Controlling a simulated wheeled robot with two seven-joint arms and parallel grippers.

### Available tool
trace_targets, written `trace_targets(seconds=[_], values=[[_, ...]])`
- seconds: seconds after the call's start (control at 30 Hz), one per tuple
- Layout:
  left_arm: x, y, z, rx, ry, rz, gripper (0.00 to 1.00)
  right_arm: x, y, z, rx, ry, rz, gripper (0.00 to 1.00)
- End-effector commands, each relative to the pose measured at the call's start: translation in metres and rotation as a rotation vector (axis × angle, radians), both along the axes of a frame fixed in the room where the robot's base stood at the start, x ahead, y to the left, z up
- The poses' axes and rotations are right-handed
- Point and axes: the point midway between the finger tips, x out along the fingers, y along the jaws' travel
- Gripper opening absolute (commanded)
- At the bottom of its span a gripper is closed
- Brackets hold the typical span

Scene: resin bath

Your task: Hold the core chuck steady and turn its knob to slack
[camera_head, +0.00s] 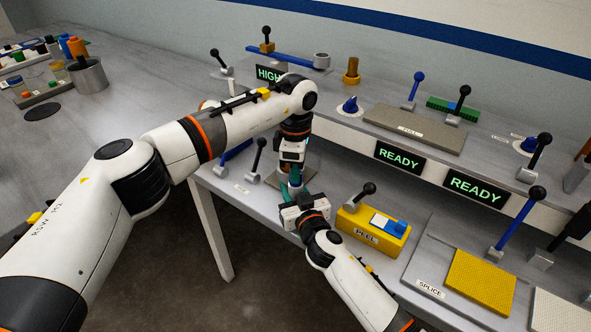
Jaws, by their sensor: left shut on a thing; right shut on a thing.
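The core chuck (295,179) is at the left part of the lower bench, beside a small grey-brown plate (312,168). Only a small teal-green patch shows between my grippers, so its shape and its knob's setting are hidden. My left gripper (292,172) reaches down on it from above and is shut on part of it. My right gripper (288,197) reaches it from the front, just below the left one, and is also shut on it. I cannot make out which part each gripper holds. The two grippers are very close together.
A yellow box marked PEEL (362,236) with a black-knobbed lever stands right of my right gripper. A lever (254,168) stands to the left. A SPLICE board (430,290) with a yellow pad is at right. READY displays (399,157) line the raised shelf.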

Motion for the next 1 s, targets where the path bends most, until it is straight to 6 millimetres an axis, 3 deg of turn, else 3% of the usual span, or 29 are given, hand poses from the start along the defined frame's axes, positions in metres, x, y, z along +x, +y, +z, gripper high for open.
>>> trace_targets(seconds=[1.0], values=[[0.0009, 0.0001, 0.0002, -0.003, -0.002, 0.922, 0.0, -0.0007, 0.0014, 0.0005, 0.0, -0.002, 0.003, 0.02]])
